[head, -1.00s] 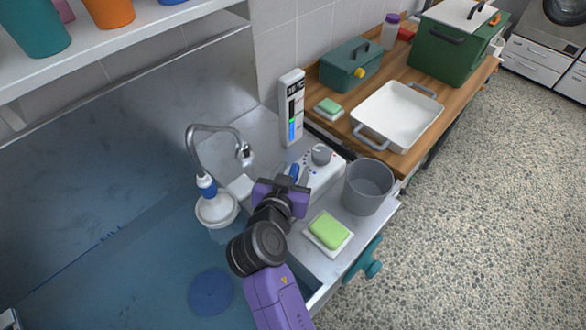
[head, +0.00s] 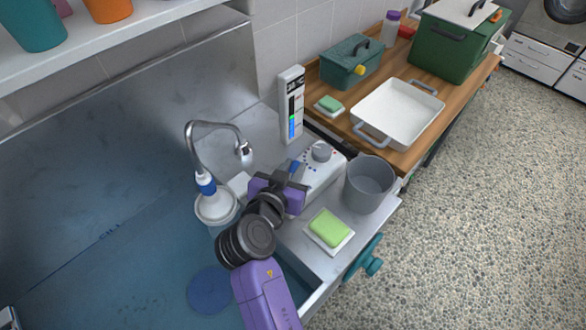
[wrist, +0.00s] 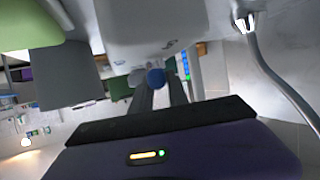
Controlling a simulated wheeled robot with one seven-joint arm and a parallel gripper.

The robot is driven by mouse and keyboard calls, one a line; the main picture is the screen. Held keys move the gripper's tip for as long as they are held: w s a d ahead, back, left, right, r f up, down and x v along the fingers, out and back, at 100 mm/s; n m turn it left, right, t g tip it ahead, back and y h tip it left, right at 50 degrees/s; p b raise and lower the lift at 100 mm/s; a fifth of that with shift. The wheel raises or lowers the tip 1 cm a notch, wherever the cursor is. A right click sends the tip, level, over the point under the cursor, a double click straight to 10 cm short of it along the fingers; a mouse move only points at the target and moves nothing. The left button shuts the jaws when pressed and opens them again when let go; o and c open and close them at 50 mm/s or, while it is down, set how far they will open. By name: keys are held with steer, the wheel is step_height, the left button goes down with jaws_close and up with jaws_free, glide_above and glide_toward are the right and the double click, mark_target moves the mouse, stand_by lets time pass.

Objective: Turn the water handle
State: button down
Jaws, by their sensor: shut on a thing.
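The water control is a white box (head: 325,176) on the steel ledge beside the sink.
A curved faucet (head: 215,128) with a white filter stands left over the sink. A gauge panel (head: 291,105) with a coloured bar is behind the box. A grey bucket (head: 368,186) and a green sponge (head: 329,228) stand close on the right. A white pan (head: 398,112) lies farther back.

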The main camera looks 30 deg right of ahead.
steer(key=m+g+b, duration=0.1)
steer(key=m+g+h+b, duration=0.2)
steer(key=shift+f+b, duration=0.25)
steer(key=shift+b, duration=0.05)
steer(key=shift+r+m+g+h+b, duration=0.2)
steer(key=shift+m+g+h+b, duration=0.3)
steer(key=shift+m+g+b, duration=0.45)
steer(key=shift+r, duration=0.1)
steer(key=c, duration=1.3)
jaws_free()
steer(key=shift+a, duration=0.1)
steer(key=b+v, duration=0.1)
steer(key=v, duration=0.6)
steer(key=shift+a+r+b, duration=0.1)
steer(key=shift+a+b, duration=0.2)
